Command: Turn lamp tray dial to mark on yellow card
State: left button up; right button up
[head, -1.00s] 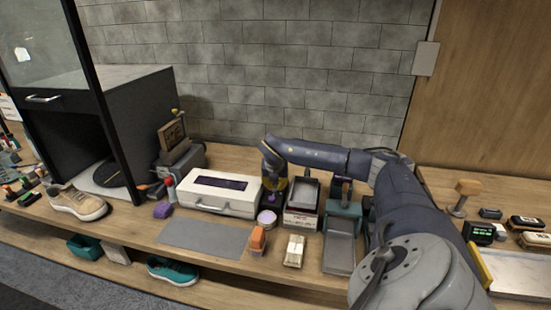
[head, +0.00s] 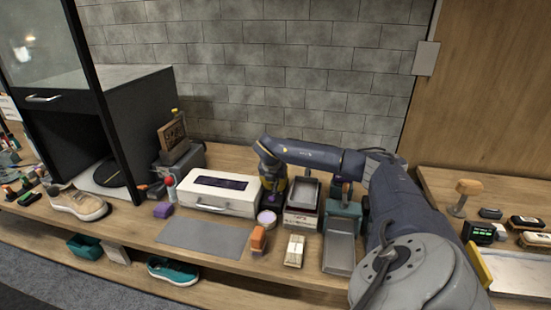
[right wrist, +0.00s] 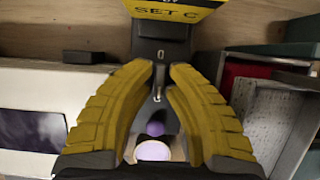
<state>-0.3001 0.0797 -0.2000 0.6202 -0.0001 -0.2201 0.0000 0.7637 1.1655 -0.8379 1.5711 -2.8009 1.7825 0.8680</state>
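The yellow card (right wrist: 182,10), with "SET C" printed on it, stands at the top of the right wrist view above a dark block (right wrist: 160,52). The block carries a small pale oval mark. My right gripper (right wrist: 161,68) has yellow fingers pointing at this block, with a gap between their tips. A purple knob (right wrist: 155,128) shows between the fingers, lower down; I cannot tell whether anything touches it. In the head view my right gripper (head: 274,190) is low between the white case and the grey tray, hiding most of the dial area. My left gripper is not in view.
The white case (head: 219,207) stands close left of the gripper, and a grey-lined tray (head: 305,190) close right. A lilac-topped tin (head: 267,217) and an orange-topped container (head: 258,238) are in front. The grey mat (head: 204,250) is bare.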

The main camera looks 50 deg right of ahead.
jog(key=shift+o, duration=0.4)
jog(key=shift+r, duration=0.1)
jog(key=shift+a+r, duration=0.1)
jog(key=shift+r, duration=0.15)
jog(key=v, duration=1.1)
jog(key=shift+s+r, duration=0.1)
